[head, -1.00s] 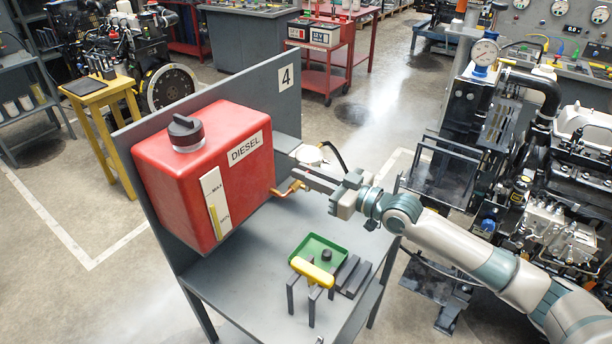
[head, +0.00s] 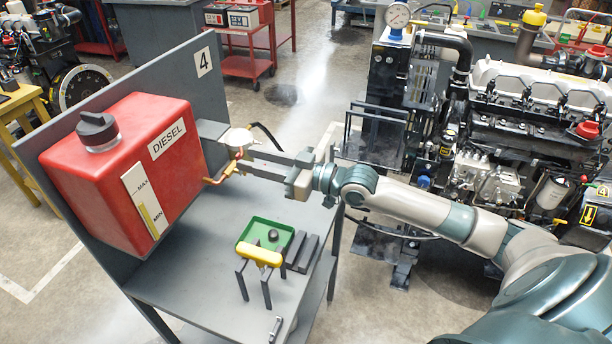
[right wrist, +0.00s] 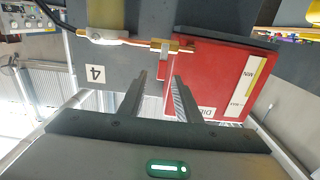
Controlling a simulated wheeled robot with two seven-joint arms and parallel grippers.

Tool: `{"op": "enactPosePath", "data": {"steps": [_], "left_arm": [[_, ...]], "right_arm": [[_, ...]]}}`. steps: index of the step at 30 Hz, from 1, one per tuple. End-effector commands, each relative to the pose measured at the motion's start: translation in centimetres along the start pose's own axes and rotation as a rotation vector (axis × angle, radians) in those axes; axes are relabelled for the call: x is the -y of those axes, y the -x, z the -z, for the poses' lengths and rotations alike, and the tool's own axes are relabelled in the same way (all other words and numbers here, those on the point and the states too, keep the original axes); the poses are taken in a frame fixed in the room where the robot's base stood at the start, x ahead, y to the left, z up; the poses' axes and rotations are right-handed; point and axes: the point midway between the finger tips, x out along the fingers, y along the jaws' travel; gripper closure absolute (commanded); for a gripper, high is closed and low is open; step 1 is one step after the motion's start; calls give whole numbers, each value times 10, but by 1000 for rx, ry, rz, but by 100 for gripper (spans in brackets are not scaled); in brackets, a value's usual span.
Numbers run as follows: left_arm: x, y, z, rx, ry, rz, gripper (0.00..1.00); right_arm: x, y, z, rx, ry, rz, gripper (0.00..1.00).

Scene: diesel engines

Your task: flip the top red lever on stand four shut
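A red diesel tank (head: 120,185) hangs on the grey panel of stand 4. A brass valve fitting (head: 220,174) comes out low on its right side, also seen in the right wrist view (right wrist: 172,46). A small red piece, apparently the lever (head: 238,155), shows at the fitting beside my fingertips. My right gripper (head: 247,160) reaches in from the right with its two fingers apart, at the fitting. In the right wrist view the fingers (right wrist: 160,76) stand apart just below the fitting. Whether they touch the lever cannot be told.
On the grey shelf below are a green tray (head: 247,233), a yellow-handled tool (head: 258,256) and dark blocks (head: 300,252). A large engine (head: 530,110) stands right of the stand.

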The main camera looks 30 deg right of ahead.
Motion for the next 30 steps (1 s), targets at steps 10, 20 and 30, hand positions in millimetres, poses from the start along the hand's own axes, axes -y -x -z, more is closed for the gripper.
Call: {"op": "enactPosePath", "data": {"steps": [10, 20, 30], "left_arm": [[0, -24, -2, 0, 0, 0, 86], [-1, -35, -3, 0, 0, 0, 86], [-1, -40, -4, 0, 0, 0, 86]], "right_arm": [[0, 59, -4, 3, 1, 0, 70], [0, 97, -3, 4, 0, 1, 70], [0, 122, -2, 2, -1, -1, 70]]}}
